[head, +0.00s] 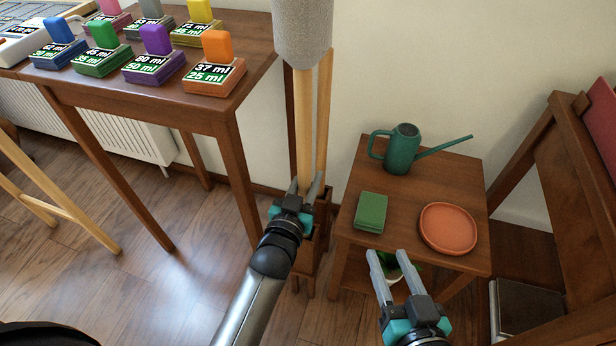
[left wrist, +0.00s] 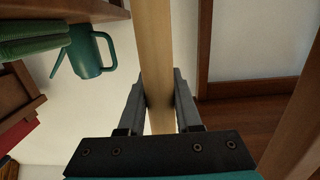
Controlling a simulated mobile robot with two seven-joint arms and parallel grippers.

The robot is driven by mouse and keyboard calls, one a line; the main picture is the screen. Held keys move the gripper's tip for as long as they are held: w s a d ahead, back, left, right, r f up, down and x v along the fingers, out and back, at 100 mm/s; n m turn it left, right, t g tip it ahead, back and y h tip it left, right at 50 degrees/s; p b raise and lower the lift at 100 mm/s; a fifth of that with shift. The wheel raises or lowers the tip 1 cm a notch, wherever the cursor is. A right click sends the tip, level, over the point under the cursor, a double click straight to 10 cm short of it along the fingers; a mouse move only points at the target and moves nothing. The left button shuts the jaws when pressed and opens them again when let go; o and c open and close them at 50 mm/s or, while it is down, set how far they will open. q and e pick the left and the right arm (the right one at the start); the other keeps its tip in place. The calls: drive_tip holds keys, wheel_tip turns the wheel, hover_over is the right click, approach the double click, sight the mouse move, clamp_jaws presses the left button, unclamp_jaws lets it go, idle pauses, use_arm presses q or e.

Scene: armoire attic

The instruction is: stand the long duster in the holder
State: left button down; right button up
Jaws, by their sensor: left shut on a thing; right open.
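The long duster has a thick grey head (head: 303,32) and a pale wooden handle (head: 304,125). It is upright in the head view, with the top of its head cut off by the frame. My left gripper (head: 304,186) is shut on the handle, which also runs between its fingers in the left wrist view (left wrist: 155,60). The brown wooden holder (head: 323,215) stands just behind and below this gripper. My gripper and arm hide the handle's lower end, so I cannot tell whether it is inside the holder. My right gripper (head: 385,270) is open and empty.
A second pale pole (head: 325,110) rises behind the handle. A small table (head: 415,190) at right carries a green watering can (head: 402,150), a green block (head: 371,212) and an orange saucer (head: 448,227). A table (head: 140,100) with coloured labelled blocks stands at left.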

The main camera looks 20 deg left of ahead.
use_arm(q)
drive_tip(key=shift+f+b, duration=0.3)
drive_tip(key=shift+f, duration=0.55)
drive_tip(key=c, duration=0.5)
unclamp_jaws()
drive_tip(key=shift+f, duration=0.15)
